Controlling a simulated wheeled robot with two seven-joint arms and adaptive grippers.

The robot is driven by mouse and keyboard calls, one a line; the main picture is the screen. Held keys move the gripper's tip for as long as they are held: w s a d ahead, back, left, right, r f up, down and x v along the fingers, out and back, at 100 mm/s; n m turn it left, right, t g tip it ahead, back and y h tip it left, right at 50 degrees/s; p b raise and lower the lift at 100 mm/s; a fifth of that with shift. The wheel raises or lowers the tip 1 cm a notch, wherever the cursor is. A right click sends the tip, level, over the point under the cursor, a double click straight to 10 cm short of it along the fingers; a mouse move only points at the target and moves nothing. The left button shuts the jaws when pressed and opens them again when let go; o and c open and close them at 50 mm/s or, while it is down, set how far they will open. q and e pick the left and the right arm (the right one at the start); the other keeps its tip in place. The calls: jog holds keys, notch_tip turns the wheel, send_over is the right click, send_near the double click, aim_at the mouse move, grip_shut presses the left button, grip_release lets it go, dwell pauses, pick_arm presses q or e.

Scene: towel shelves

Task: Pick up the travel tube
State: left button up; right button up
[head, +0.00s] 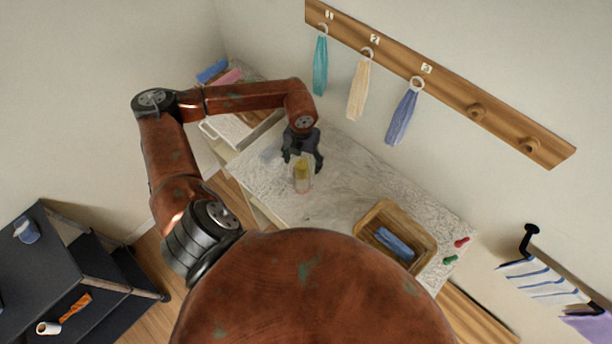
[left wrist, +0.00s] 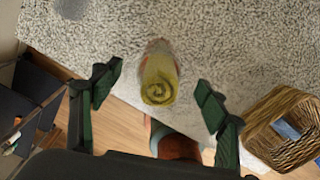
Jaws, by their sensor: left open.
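The travel tube (head: 302,181) looks like a clear upright cylinder with a rolled yellow towel showing at its top. It stands on the pale speckled counter (head: 335,190). In the left wrist view, the spiral end of the yellow roll (left wrist: 158,92) faces the camera. My left gripper (head: 303,160) is open just above the tube. In the left wrist view, the left gripper's fingers (left wrist: 160,82) show on either side of the tube, with a gap on both sides. The right gripper is not in view.
A wicker basket (head: 365,218) with a blue towel (head: 394,243) stands to the right on the counter. Red (head: 461,242) and green (head: 450,260) small items lie beyond it. Towels hang from a wooden peg rail (head: 446,90). A dark shelf cart (head: 60,262) stands at left.

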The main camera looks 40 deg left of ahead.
pick_arm(q)
jog(key=shift+s+f+p, duration=0.25)
jog(key=shift+s+f, duration=0.1)
jog(key=shift+f, duration=0.3)
jog(key=shift+s+f+p, duration=0.2)
jog(key=shift+s+f, duration=0.1)
jog(key=shift+f, duration=0.3)
jog(key=f, duration=0.2)
jog(key=f+p, duration=0.1)
jog(key=shift+w+d+f, duration=0.1)
jog(key=shift+w+f, duration=0.2)
jog(key=shift+s+f, duration=0.1)
jog(key=shift+f, duration=0.1)
jog(key=shift+c, duration=0.3)
jog(key=c, duration=1)
jog(key=shift+c, duration=0.9)
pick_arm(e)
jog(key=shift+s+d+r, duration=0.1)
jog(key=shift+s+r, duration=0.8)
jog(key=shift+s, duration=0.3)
pick_arm(q)
jog(key=shift+r, duration=0.1)
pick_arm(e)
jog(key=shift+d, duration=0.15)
